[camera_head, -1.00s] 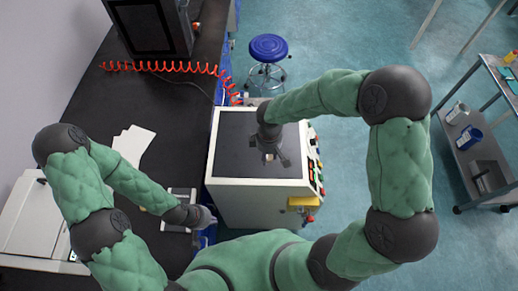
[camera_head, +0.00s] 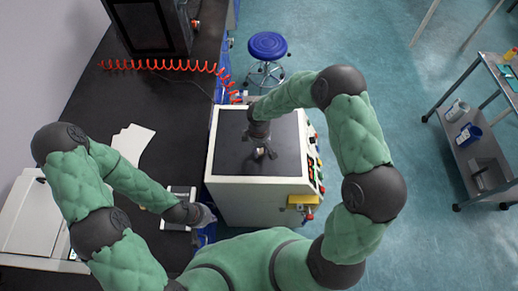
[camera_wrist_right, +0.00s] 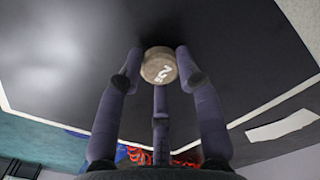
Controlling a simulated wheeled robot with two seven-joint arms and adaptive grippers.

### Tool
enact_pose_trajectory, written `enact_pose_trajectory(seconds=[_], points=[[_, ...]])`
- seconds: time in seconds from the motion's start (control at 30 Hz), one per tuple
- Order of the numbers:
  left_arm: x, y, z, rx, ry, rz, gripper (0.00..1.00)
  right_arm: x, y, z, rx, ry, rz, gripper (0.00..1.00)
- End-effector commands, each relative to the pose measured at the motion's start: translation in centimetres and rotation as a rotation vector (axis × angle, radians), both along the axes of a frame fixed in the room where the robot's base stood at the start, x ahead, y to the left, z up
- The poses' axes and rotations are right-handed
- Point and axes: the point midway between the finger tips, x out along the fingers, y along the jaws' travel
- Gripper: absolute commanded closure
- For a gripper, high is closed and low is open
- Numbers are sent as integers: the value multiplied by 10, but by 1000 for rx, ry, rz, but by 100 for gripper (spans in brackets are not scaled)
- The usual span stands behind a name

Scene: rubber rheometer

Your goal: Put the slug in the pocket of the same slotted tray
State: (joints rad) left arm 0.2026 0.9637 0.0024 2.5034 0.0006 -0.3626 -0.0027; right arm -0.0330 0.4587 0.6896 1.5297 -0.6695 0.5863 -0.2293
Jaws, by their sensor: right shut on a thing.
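The slug (camera_wrist_right: 159,66) is a short tan-brown disc with a white mark on its face. In the right wrist view it sits between the fingertips of my right gripper (camera_wrist_right: 159,62), which is shut on it. In the head view my right gripper (camera_head: 260,152) is over the dark top of the white machine, with the small slug barely visible at its tips. A pale tray (camera_head: 180,192) lies on the black bench at the lower left. My left gripper (camera_head: 204,216) is beside its right end; the left arm hides part of the tray, and its finger opening is unclear.
The white machine (camera_head: 258,190) has buttons on its right side. White papers (camera_head: 131,143) and a coiled red hose (camera_head: 165,66) lie on the black bench (camera_head: 95,120). A blue stool (camera_head: 267,46) stands behind. A grey cart (camera_head: 485,150) is at the right.

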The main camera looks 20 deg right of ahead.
Motion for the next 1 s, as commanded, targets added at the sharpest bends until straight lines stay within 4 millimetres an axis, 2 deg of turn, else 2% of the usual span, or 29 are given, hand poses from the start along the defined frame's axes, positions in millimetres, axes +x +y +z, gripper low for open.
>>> enact_pose_trajectory(seconds=[0.47, 0.5, 0.57, 0.6, 1.0], points=[[0, 0, -6, 0, 0, 0, 100, 1, 0, -9, 0, -3, -1, 84], [0, 0, -6, 0, 0, 0, 100, 1, 0, -9, 1, -2, -1, 62], [0, 0, -5, 0, 0, 0, 100, 1, 0, -8, 0, -3, -1, 45], [0, 0, -5, 0, 0, 0, 100, 1, 0, -8, 0, -3, -1, 41], [0, 0, -1, 0, 0, 0, 100, 1, 0, -5, 0, -3, -1, 41]])
